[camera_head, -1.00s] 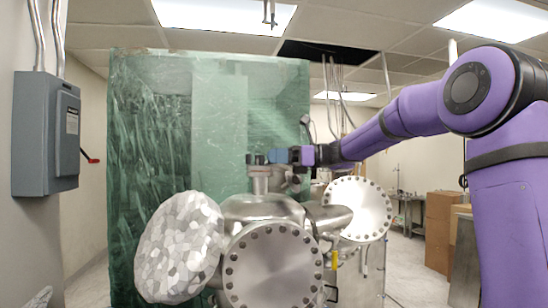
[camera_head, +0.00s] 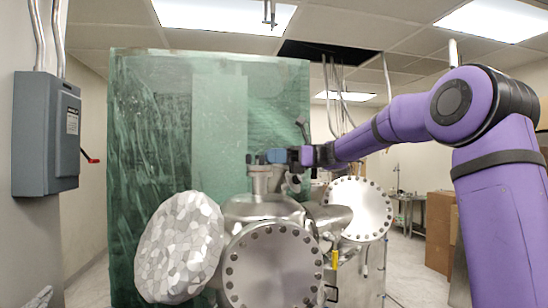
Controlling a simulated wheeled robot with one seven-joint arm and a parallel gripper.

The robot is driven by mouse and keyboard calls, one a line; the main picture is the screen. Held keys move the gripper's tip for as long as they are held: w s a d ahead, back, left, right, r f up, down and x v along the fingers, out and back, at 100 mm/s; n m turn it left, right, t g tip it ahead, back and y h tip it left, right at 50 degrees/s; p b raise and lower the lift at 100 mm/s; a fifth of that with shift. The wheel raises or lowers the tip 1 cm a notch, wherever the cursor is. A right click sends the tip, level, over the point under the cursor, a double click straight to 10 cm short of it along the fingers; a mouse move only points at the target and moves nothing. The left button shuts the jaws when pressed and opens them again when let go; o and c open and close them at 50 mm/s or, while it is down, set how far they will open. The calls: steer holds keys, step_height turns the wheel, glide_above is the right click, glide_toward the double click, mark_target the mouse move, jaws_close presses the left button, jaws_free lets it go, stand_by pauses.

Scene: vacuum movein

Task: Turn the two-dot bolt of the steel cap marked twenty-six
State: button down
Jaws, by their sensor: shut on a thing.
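The steel vacuum chamber (camera_head: 262,208) stands in the middle with several round bolted flanges. A large steel cap (camera_head: 275,268) with a ring of bolts faces me at the front. Another bolted steel cap (camera_head: 360,207) faces right of it. A short upright port (camera_head: 262,178) rises from the top of the chamber. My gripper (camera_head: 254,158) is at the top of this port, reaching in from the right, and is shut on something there. What it holds is too small to make out. No number marks or dots on bolts can be read.
A faceted silvery cover (camera_head: 180,248) stands at the chamber's left front. A green glassy panel (camera_head: 140,130) rises behind. A grey electrical box (camera_head: 45,135) hangs on the left wall. Brown boxes (camera_head: 440,230) stand at the right. Open floor shows between the boxes and the chamber.

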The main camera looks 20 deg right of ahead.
steer(key=shift+n+g, duration=0.7)
steer(key=shift+g, duration=0.4)
steer(key=c, duration=1.1)
jaws_free()
steer(key=d, duration=1)
steer(key=shift+d, duration=0.4)
steer(key=shift+s, duration=0.1)
